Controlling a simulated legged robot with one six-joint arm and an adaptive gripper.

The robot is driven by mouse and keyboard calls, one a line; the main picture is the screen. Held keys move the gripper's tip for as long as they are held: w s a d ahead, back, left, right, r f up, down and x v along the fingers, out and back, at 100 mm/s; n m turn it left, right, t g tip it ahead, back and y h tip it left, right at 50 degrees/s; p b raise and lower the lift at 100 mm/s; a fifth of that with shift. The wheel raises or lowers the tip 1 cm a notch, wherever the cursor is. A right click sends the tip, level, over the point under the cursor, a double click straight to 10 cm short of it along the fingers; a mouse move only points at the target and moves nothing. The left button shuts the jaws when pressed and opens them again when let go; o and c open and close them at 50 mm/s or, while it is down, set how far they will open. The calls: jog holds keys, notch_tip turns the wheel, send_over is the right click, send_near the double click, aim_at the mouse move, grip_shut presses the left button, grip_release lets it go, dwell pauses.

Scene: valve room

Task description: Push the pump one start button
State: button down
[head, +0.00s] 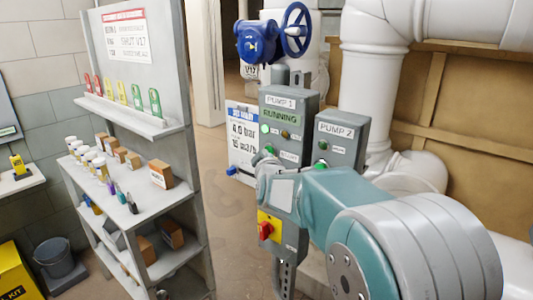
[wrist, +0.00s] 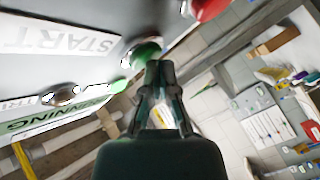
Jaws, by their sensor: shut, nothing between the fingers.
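The pump 1 box (head: 300,101) is grey and stands mid-picture in the head view, with a green RUNNING sign (head: 280,117) and a lit green lamp (head: 265,128). My arm covers its lower part. In the wrist view the green start button (wrist: 147,50) sits on the grey panel beside an upside-down START label (wrist: 60,37). My gripper (wrist: 160,70) is shut and empty. Its tips overlap the lower right edge of the green button; I cannot tell whether they touch or press it. In the head view my gripper is not clearly visible.
A red button (wrist: 207,8) sits near the green one in the wrist view. The pump 2 box (head: 340,138) stands right of pump 1. A red and yellow switch (head: 268,228) is below. Shelves (head: 165,190) with small boxes stand left; white pipes (head: 370,80) run behind.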

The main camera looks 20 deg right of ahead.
jog(key=shift+s+a, duration=0.1)
dwell(0.3)
jog(key=shift+s+a, duration=0.5)
jog(key=shift+a, duration=0.05)
jog(key=shift+s+a, duration=0.75)
jog(key=shift+a, duration=0.3)
jog(key=shift+s+a, duration=0.7)
jog(key=shift+a, duration=0.3)
jog(key=s+f+m+g, duration=0.2)
jog(key=s+f+g, duration=0.1)
jog(key=s, duration=0.8)
jog(key=s+d+f+m+g+y, duration=0.1)
jog(key=s+f+m+g, duration=0.2)
jog(key=s, duration=0.9)
jog(key=s+f+m+g+y, duration=0.1)
jog(key=s+f+m+g, duration=0.2)
jog(key=s, duration=0.9)
jog(key=shift+d+g, duration=0.25)
jog(key=shift+g, duration=0.95)
jog(key=shift+w, duration=0.1)
